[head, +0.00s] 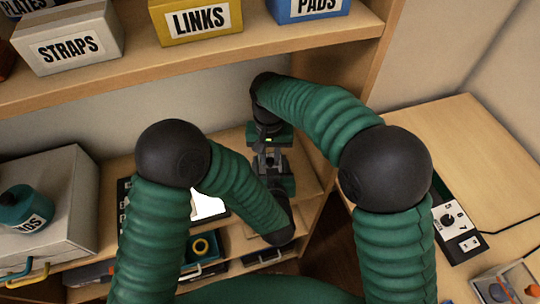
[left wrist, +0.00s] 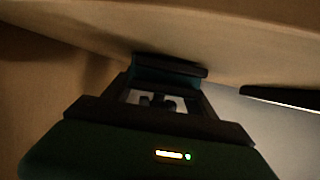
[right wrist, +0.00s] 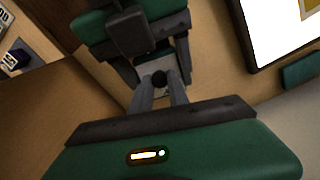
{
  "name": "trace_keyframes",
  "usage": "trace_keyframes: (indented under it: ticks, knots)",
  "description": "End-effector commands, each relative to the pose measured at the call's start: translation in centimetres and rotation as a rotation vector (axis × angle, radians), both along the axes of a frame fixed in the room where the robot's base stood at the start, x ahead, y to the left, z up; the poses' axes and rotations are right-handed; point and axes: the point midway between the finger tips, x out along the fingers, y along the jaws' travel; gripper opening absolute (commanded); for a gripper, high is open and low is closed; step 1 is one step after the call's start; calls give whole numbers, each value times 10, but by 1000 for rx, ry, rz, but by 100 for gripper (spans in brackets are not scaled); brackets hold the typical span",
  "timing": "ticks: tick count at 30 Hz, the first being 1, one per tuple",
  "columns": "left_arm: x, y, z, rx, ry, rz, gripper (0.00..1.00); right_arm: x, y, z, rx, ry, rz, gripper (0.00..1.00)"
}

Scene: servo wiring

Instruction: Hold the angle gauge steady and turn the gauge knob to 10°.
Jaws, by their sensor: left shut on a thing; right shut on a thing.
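The angle gauge shows as a small pale grey plate (right wrist: 151,67) in the right wrist view, with a dark round gauge knob (right wrist: 159,80) on it. My right gripper (head: 269,154) comes from the back, and its fingers close on the knob. My left gripper (head: 273,170) faces it from the front, with its fingers on both sides of the gauge, shut on it. In the left wrist view the gauge (left wrist: 150,99) is dim and partly covered by the fingers. The scale marks and the knob's angle cannot be read.
A bright screen (head: 208,206) lies behind my left forearm. A dark dial panel (head: 452,222) and a clear box (head: 508,285) are on the right table, which has bare room behind.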

Motion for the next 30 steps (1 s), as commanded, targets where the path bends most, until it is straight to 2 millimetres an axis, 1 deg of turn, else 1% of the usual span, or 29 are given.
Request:
trace_keyframes:
  ticks: [1, 14, 15, 18, 20, 23, 25, 30]
  knots:
    - [0, -6, 0, -6, 0, -13, 23, -5, 8, 1, 12, 8, 2, 0]
    - [0, -6, 1, -8, -1, -13, 23, -5, 8, 0, 11, 9, -7, 0]
    - [0, -6, 1, -8, -1, -13, 23, -5, 8, 0, 11, 9, -7, 23]
    - [0, -6, 1, -7, -2, -12, 23, -4, 8, 0, 11, 8, -8, 37]
    - [0, -6, 1, -7, -2, -12, 23, -4, 7, 0, 11, 8, -8, 43]
    - [0, -5, 1, -6, -2, -12, 23, -3, 7, 3, 11, 6, -9, 43]
    - [0, -5, 1, -5, -2, -11, 23, -2, 7, 11, 12, 2, -9, 43]
    - [0, -4, 1, -4, -2, -8, 23, -2, 7, 46, 11, 2, -9, 43]
